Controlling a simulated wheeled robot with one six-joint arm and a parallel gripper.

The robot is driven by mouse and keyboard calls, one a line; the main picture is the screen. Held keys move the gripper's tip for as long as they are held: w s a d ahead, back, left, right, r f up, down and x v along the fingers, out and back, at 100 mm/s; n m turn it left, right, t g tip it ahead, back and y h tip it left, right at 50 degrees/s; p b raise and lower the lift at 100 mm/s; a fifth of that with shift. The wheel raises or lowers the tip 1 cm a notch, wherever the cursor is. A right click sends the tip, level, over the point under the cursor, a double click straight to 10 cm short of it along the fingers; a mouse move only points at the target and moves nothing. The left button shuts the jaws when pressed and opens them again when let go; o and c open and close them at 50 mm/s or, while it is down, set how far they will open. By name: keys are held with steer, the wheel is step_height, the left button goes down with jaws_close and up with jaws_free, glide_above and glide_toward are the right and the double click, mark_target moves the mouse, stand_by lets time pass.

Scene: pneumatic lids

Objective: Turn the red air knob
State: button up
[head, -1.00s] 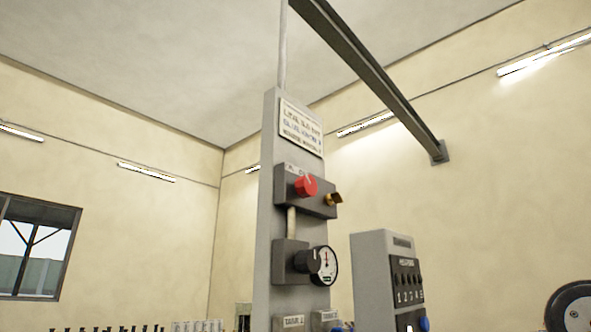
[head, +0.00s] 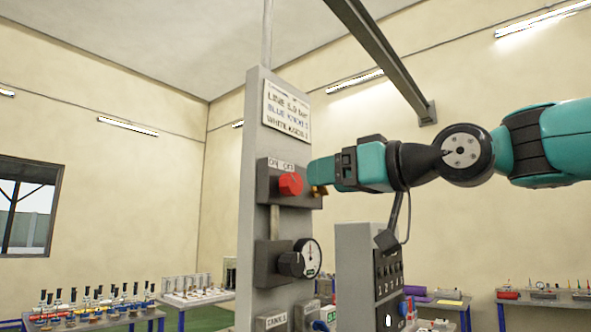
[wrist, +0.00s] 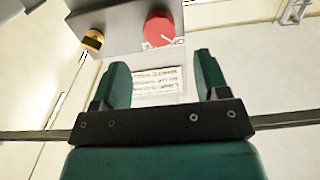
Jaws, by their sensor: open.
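The red air knob (head: 291,184) sits on a dark grey block (head: 268,180) on the tall grey panel, under an ON/OFF label. In the wrist view the red knob (wrist: 160,27) shows at the top, beyond the fingertips and apart from them. My gripper (wrist: 158,72) is open and empty, its two teal fingers pointing towards the panel. In the head view my teal arm reaches in from the right, and the gripper end is just right of the knob. The fingers are mostly hidden there.
A brass fitting (wrist: 92,40) projects from the same block, close to my gripper. A grey box with numbered switches (head: 388,270) stands lower right. A sign (head: 287,110) is above the knob.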

mark_target(296, 183)
steer(key=p+x, duration=0.2)
steer(key=x, duration=0.4)
steer(key=shift+w+a+r+p, duration=0.15)
steer(key=shift+a+p, duration=0.1)
steer(key=shift+p, duration=0.05)
steer(key=shift+w+a, duration=0.4)
steer(key=shift+a, duration=0.1)
steer(key=c, duration=0.9)
